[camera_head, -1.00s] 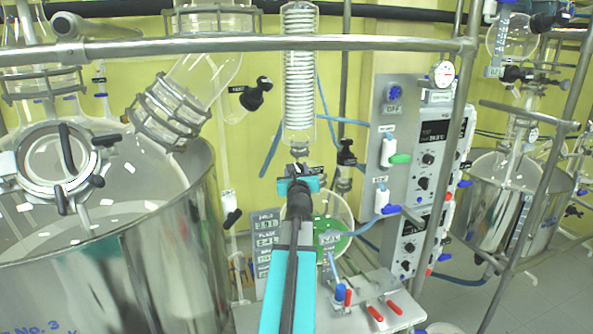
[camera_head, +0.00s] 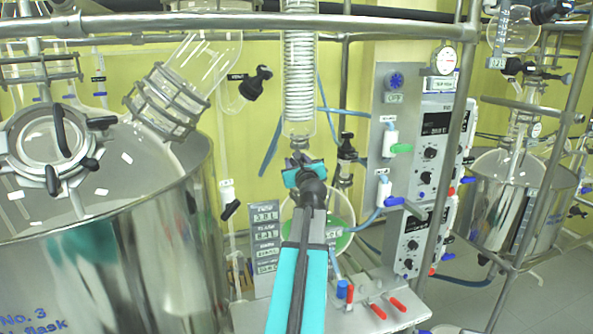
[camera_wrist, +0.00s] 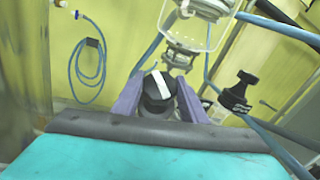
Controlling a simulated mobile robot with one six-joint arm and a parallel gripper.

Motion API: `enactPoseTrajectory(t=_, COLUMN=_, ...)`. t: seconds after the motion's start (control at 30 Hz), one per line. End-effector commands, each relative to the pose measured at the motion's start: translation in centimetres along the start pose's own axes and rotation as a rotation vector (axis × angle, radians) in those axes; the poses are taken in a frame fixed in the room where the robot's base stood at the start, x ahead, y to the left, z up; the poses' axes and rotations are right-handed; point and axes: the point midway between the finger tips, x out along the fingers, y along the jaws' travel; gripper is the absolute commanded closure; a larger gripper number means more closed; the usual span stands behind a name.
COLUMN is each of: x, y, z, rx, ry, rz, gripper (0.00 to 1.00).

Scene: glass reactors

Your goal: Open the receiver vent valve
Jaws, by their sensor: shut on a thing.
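My gripper (camera_head: 299,160) is in front of the lower end of the coiled glass condenser (camera_head: 300,75), above the receiver flask with green liquid (camera_head: 343,240). In the wrist view, the purple fingers of my gripper (camera_wrist: 158,100) are shut on a round black valve knob (camera_wrist: 154,106) with a white bar across its top. The white bar (camera_wrist: 159,85) slants slightly in that view. In the head view, my gripper mostly hides this knob. The valve's stem and body below the knob are hidden.
A second black knob (camera_wrist: 237,94) is close right of my gripper. A metal rail (camera_head: 260,20) crosses above. The steel vessel (camera_head: 120,240) stands left and the control panel (camera_head: 425,150) right. A coiled blue hose (camera_wrist: 88,70) hangs on the wall.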

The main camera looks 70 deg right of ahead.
Motion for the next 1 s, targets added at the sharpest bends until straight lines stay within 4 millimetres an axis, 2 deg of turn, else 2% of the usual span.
enactPoseTrajectory(t=0.57, x=0.25, y=-0.37, z=0.13, rx=-0.102, ry=-0.006, rz=0.148, gripper=0.84)
enactPoseTrajectory(t=1.0, x=0.37, y=-0.55, z=0.42, rx=-0.223, ry=-0.005, rz=0.330, gripper=0.84)
